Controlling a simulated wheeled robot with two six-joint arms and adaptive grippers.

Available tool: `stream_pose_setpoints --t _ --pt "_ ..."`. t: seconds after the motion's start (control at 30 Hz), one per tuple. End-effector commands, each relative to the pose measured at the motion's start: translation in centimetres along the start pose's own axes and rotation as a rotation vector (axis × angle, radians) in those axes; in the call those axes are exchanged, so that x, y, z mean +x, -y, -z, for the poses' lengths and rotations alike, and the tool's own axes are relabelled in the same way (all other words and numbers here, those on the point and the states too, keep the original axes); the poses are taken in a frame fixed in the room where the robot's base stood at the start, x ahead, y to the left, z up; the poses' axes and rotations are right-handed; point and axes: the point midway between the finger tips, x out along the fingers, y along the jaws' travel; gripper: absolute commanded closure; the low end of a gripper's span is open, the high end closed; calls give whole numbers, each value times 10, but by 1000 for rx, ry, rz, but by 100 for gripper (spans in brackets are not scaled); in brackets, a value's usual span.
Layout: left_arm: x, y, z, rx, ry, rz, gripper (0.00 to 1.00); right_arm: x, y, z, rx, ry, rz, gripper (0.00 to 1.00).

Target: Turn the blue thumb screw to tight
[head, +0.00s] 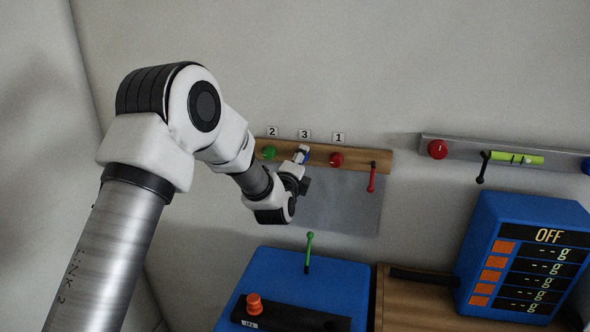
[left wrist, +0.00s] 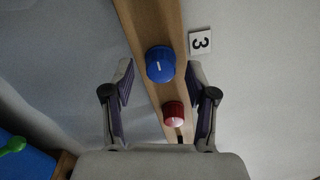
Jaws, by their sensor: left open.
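The blue thumb screw (left wrist: 160,65) is a round knob with a white mark, mounted on a wooden rail (left wrist: 140,22) by the label 3. In the head view it is mostly hidden behind my left gripper (head: 304,156), with a bit of blue showing (head: 306,158). In the left wrist view my left gripper (left wrist: 163,88) is open, with one finger on each side of the knob's line and nothing held. The fingers appear apart from the knob. My right gripper is not in view.
A red knob (head: 336,159) by label 1 and a green knob (head: 269,153) by label 2 flank the blue one. A red lever (head: 371,177) hangs at the rail's right end. Below stand a blue box with a green lever (head: 309,252) and a display unit (head: 530,255).

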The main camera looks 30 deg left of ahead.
Motion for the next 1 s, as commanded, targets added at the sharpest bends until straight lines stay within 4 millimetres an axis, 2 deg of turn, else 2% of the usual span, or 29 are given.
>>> stream_pose_setpoints --t 0.3,0.43,0.57,1.0 --pt "-77 1 0 1 -2 0 43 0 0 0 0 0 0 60" --pt "-100 1 0 0 -1 1 43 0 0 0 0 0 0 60" --pt "-108 0 0 0 0 1 43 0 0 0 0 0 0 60" --pt "-108 0 0 0 0 1 43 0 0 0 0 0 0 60"
